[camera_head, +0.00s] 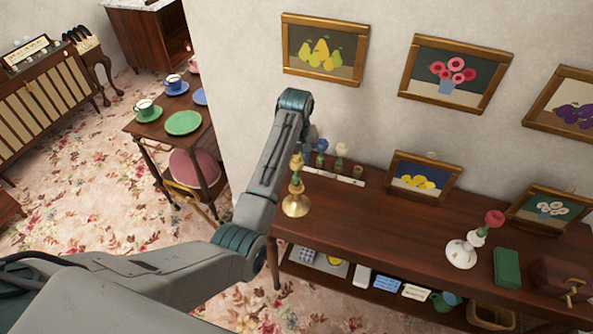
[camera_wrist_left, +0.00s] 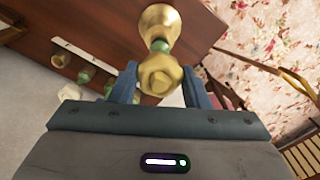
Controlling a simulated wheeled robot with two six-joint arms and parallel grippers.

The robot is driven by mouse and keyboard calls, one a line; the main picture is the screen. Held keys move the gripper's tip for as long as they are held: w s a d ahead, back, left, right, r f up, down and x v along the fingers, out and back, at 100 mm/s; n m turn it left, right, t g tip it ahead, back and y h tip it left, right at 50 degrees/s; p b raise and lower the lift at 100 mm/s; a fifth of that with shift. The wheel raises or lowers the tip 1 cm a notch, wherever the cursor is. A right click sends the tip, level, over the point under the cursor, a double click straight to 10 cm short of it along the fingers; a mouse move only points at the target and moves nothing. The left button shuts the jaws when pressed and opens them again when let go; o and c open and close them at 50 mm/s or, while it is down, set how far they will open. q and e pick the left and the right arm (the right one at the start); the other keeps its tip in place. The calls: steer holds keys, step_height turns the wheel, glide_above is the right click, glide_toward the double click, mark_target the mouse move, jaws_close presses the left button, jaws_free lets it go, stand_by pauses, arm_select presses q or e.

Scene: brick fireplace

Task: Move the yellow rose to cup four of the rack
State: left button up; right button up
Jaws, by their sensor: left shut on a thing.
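The yellow rose (camera_head: 297,162) is a gold bloom on a green stem above a brass stand (camera_head: 296,206) at the sideboard's left end. In the left wrist view the bloom (camera_wrist_left: 162,75) sits between the blue fingers of my left gripper (camera_wrist_left: 160,84), which is shut on it. The stem lines up with the brass stand (camera_wrist_left: 158,20); I cannot tell whether it is still seated there. The rack (camera_head: 346,179) is a pale strip behind, with a blue rose (camera_head: 322,146) and a white rose (camera_head: 341,150). Its cup numbers are unreadable. My right gripper is out of view.
On the sideboard (camera_head: 400,225) stand a white vase (camera_head: 461,254) with a red rose (camera_head: 494,218), two framed pictures, a green box (camera_head: 507,267) and a brown box (camera_head: 560,278). The wall is close behind the rack. The middle of the top is clear.

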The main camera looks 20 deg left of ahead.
arm_select(q)
steer(key=shift+r, duration=1.85)
stand_by(1.1)
